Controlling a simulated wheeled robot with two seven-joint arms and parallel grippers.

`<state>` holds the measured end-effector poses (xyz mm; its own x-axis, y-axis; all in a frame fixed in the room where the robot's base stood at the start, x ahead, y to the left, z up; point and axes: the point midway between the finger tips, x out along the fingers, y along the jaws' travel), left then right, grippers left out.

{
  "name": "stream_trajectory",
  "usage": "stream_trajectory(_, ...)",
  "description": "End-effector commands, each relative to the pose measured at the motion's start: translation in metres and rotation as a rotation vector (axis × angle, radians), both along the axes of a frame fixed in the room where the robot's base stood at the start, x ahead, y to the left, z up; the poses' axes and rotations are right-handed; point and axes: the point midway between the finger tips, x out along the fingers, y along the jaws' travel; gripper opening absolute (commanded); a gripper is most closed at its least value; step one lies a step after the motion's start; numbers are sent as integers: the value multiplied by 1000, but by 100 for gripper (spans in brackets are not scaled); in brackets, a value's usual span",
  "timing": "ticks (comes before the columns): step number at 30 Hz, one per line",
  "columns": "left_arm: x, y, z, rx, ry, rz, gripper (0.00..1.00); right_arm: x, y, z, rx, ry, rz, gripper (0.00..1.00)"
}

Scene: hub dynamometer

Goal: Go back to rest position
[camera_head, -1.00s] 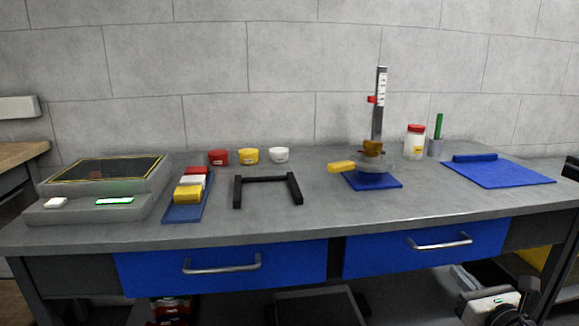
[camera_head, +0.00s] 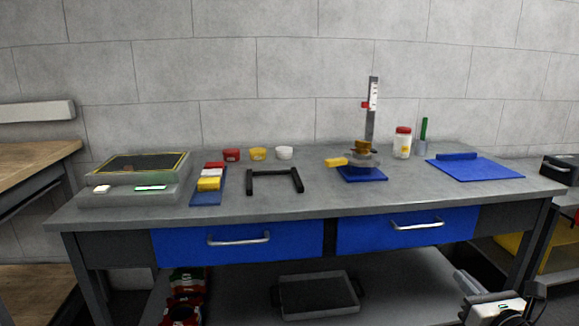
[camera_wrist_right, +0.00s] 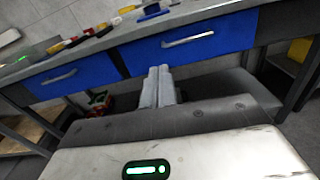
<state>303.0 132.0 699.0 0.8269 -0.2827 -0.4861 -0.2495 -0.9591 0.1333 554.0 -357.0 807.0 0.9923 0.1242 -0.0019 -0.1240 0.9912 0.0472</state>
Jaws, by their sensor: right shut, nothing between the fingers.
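My right gripper (camera_head: 466,283) shows at the lower right of the head view, in front of the bench and below its top. In the right wrist view its two grey fingers (camera_wrist_right: 158,88) are together with nothing between them. They point toward the bench's blue drawers and touch nothing that I can see. My left gripper is in neither view.
The grey workbench (camera_head: 330,202) carries a scale-like device (camera_head: 130,190), a black frame (camera_head: 275,172), coloured pots (camera_head: 258,153), a gauge stand (camera_head: 372,110) and a blue mat (camera_head: 480,170). Both drawers (camera_head: 240,240) are shut. A tray (camera_head: 318,296) lies on the lower shelf.

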Motion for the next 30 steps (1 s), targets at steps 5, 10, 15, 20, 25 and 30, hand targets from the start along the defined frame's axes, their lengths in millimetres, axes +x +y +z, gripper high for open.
stream_trajectory(5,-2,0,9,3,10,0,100,-26,33,-22,378,96,-11,0)
stream_trajectory(10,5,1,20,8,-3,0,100,-58,65,-44,806,208,-60,0)
stream_trajectory(15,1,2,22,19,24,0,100,-104,104,-66,1360,354,-173,0)
stream_trajectory(20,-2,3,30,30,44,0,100,-170,155,-79,2071,519,-414,0)
stream_trajectory(25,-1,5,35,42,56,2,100,-231,202,-78,2721,611,-757,0)
stream_trajectory(30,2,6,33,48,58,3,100,-252,219,-75,-2929,-614,906,0)
